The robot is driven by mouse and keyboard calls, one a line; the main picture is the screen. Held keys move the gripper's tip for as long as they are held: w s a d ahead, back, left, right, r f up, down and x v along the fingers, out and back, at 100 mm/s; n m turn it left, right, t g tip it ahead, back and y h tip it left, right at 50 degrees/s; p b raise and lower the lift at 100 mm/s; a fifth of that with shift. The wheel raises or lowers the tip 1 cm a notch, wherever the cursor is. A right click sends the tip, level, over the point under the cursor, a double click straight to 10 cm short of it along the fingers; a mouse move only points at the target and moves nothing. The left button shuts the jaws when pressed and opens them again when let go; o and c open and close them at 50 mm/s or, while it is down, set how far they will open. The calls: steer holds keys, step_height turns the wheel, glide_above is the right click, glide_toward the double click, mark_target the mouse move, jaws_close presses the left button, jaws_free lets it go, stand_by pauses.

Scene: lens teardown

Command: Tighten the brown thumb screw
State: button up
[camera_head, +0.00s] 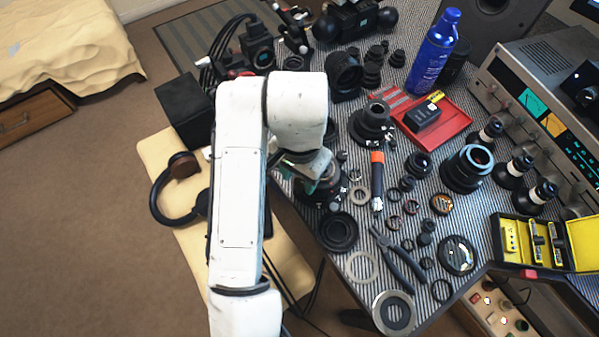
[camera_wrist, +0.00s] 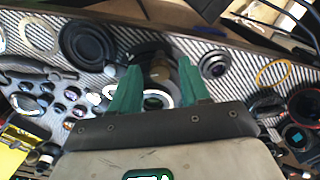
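My gripper (camera_wrist: 159,68) has two green fingers, spread apart on either side of a dark lens body (camera_wrist: 153,52) with a pale ring. No contact with the fingers can be made out. In the head view my gripper (camera_head: 312,172) is over the same dark lens assembly (camera_head: 325,194) near the table's left edge, and my arm hides part of it. The brown thumb screw cannot be clearly made out; a dim brownish patch shows between the fingers in the wrist view.
Lens rings and small parts crowd the striped mat (camera_head: 350,238). Pliers (camera_head: 400,256) and an orange-handled tool (camera_head: 377,180) lie to the right. A red tray (camera_head: 455,121), a blue spray can (camera_head: 434,50) and a yellow case (camera_head: 515,237) stand farther right. Headphones (camera_head: 165,205) lie left.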

mark_target(299, 180)
jaws_close()
steer(key=m, duration=0.4)
stand_by(0.4)
steer(key=shift+o, duration=0.6)
jaws_free()
step_height(299, 180, up, 11)
steer(key=p, duration=0.2)
